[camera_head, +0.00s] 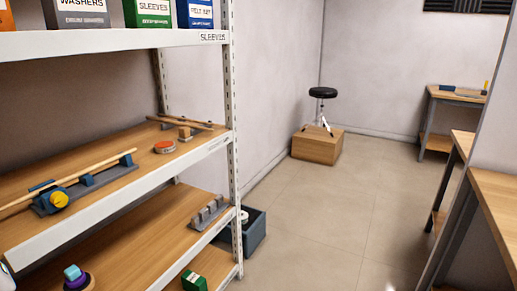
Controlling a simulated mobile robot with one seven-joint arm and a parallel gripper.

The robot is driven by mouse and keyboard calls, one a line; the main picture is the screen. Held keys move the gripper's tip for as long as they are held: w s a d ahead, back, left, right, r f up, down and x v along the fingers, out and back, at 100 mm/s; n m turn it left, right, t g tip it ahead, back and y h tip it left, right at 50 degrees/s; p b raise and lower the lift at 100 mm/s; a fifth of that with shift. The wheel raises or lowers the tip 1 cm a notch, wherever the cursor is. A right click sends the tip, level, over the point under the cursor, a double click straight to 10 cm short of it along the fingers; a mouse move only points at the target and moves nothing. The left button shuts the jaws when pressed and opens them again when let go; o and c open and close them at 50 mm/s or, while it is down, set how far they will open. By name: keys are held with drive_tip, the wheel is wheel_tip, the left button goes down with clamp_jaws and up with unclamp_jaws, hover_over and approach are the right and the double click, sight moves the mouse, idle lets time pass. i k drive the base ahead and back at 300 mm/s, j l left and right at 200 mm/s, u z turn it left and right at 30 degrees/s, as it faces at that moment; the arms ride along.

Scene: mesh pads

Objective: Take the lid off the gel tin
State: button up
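A small round, low tin (165,147) with a reddish-orange top and a pale side sits on the middle shelf, near its right end. It may be the gel tin, but no label on it is readable. Its top looks closed, and I cannot make out where a lid would meet the body. My gripper is not in view.
The metal shelf unit (232,130) has white front edges and uprights. A wooden block (184,132) and sticks lie by the tin. A rod rig with a yellow knob (59,199) is at left. A blue bin (252,232) stands beside the unit. The floor (325,215) is clear.

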sight(244, 215)
drive_tip(key=i+l+z, duration=0.1)
drive_tip(key=i+z, duration=0.2)
drive_tip(key=i, duration=0.25)
drive_tip(key=i+z, duration=0.25)
drive_tip(key=i, duration=0.3)
drive_tip(key=i+l+z, duration=0.1)
drive_tip(key=i, duration=1.1)
drive_tip(key=i+l+u, duration=0.15)
drive_tip(key=i+u, duration=0.25)
drive_tip(key=i+l+u, duration=0.55)
drive_tip(key=i+u, duration=0.2)
drive_tip(key=i+l+u, duration=0.2)
drive_tip(key=l+u, duration=0.15)
drive_tip(key=i+j+u, duration=0.1)
drive_tip(key=i+j, duration=0.25)
